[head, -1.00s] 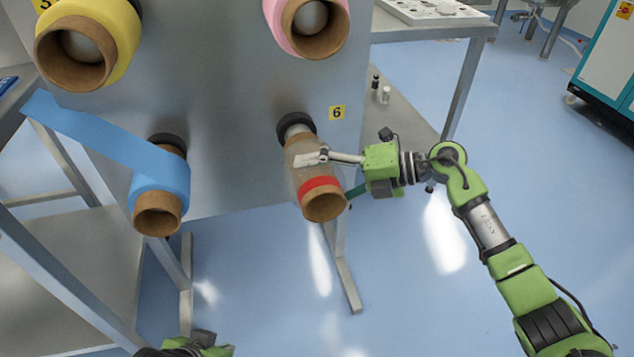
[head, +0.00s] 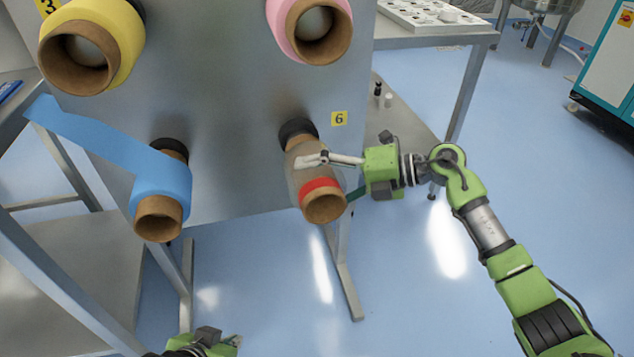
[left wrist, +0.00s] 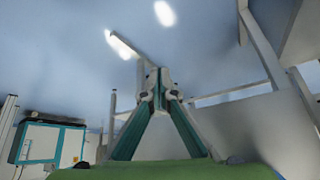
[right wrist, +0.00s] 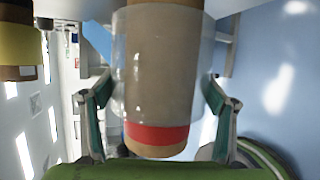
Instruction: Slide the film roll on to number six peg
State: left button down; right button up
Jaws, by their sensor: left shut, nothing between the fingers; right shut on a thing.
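The film roll (head: 305,176) is a brown core wrapped in clear film with a red band near its front end. My right gripper (head: 312,160) is shut on the roll from the right side. In the right wrist view the roll (right wrist: 165,75) stands between the two fingers. My left gripper (left wrist: 155,85) is shut and empty, low at the bottom of the head view, away from the roll.
A blue roll (head: 165,190) hangs on a peg to the left with its film stretched up left. A yellow roll (head: 92,45) and a pink roll (head: 315,28) are above. A side table (head: 440,40) stands at back right.

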jog(key=shift+w+r, duration=0.1)
jog(key=shift+r, duration=0.05)
jog(key=shift+w+a, duration=0.15)
jog(key=shift+w, duration=0.15)
jog(key=shift+w+a+b, duration=0.2)
jog(key=shift+w+b, duration=0.25)
jog(key=shift+w, duration=0.1)
jog(key=shift+w+a+b, duration=0.15)
jog(key=shift+w+b, duration=0.15)
jog(key=shift+w, duration=0.3)
jog(key=o, duration=1.8)
pick_arm(q)
jog(key=w+d+r+t+h, duration=0.1)
jog(key=w+d+r+t, duration=0.1)
jog(key=w, duration=0.5)
notch_tip(320, 180, up, 3)
jog(key=shift+d+f+t, duration=0.2)
jog(key=shift+t, duration=0.7)
pick_arm(e)
jog(key=shift+f, duration=0.25)
jog(key=v, duration=1.2)
jog(key=shift+r, duration=0.25)
